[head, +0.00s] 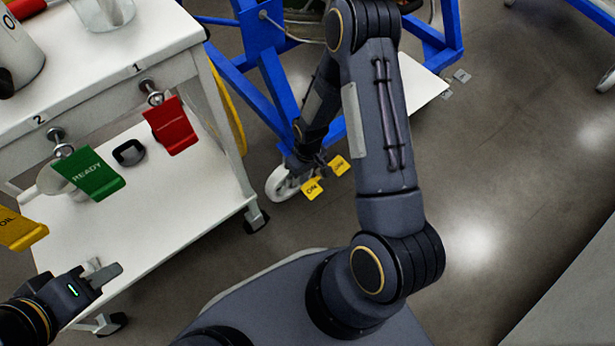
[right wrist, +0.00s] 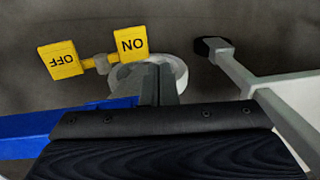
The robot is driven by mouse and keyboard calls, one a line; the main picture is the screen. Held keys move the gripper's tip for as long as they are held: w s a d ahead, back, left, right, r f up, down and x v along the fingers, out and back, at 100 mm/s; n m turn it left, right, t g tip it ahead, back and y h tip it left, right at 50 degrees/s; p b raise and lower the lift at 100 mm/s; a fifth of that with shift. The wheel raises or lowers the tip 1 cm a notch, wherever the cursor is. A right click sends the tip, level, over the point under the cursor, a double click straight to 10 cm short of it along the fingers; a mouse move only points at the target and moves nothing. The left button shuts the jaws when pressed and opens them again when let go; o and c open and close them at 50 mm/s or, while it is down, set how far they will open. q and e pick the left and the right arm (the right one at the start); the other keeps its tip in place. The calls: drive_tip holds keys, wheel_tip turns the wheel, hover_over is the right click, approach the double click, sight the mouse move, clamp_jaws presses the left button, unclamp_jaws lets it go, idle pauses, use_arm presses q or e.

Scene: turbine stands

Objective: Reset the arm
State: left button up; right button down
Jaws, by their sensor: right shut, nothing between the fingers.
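My right arm rises from the lower middle of the head view, bends at the top and hangs down to my right gripper (head: 318,170). That gripper is shut and empty, close to two small yellow tags. In the right wrist view the shut fingers (right wrist: 160,84) point at a white caster wheel behind them, beside the ON tag (right wrist: 131,44) and the OFF tag (right wrist: 60,60). I cannot tell whether the fingers touch anything. My left gripper (head: 106,271) is at the lower left over the cart's lower shelf edge; its finger gap is unclear.
A white cart (head: 150,232) on the left carries hanging red (head: 172,126), green (head: 90,174) and yellow (head: 18,230) tags. A blue frame stand (head: 273,84) stands behind my right arm. The floor (head: 530,170) on the right is mostly clear.

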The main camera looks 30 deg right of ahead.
drive_tip(key=shift+s+a+r, duration=0.1)
drive_tip(key=shift+a+r, duration=0.05)
drive_tip(key=shift+r, duration=0.45)
drive_tip(key=shift+a+r, duration=0.15)
drive_tip(key=shift+r, duration=0.4)
drive_tip(key=shift+r, duration=0.1)
wheel_tip(320, 180, up, 20)
drive_tip(key=s+m+t+y, duration=0.1)
drive_tip(key=s+m+t, duration=0.1)
drive_tip(key=s+t, duration=0.1)
drive_tip(key=s+a+r+m+t+y, duration=0.2)
drive_tip(key=s+a+r+t, duration=0.1)
drive_tip(key=s+r, duration=1.05)
wheel_tip(320, 180, up, 32)
drive_tip(key=s+p, duration=0.1)
drive_tip(key=p, duration=3.3)
drive_tip(key=shift+d+r, duration=0.15)
drive_tip(key=shift+d, duration=0.05)
